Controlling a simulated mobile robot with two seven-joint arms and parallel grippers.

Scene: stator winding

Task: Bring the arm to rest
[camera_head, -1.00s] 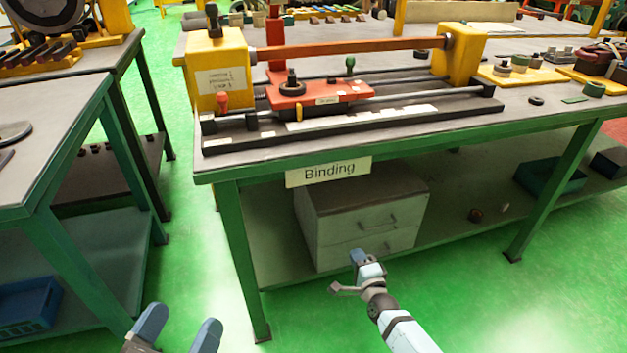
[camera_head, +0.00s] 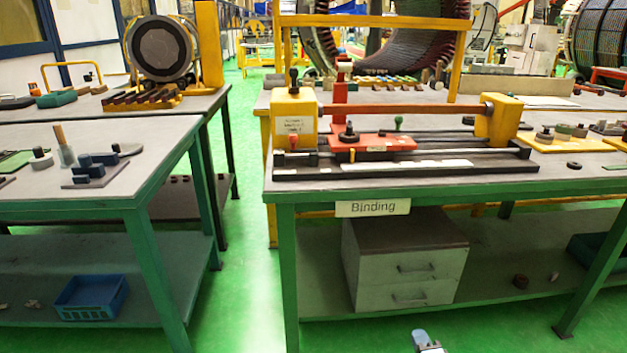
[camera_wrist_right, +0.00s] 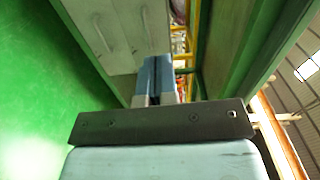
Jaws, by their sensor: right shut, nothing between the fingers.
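My right gripper (camera_head: 420,338) shows only at its tip at the bottom edge of the head view, in front of the workbench with the "Binding" label (camera_head: 373,208). In the right wrist view its two blue fingers (camera_wrist_right: 158,78) are together with nothing between them. The grey drawer cabinet (camera_wrist_right: 108,30) is beyond the fingers in that view, apart from them as far as I can tell. The rest of the right arm is out of the head view. My left gripper is in neither view now.
The binding bench (camera_head: 285,190) carries a red and yellow winding fixture (camera_head: 370,142). Under it stands the drawer cabinet (camera_head: 405,262). At left is another green-legged bench (camera_head: 150,195) with a blue crate (camera_head: 92,297) on its lower shelf. Green floor (camera_head: 235,290) lies clear between the benches.

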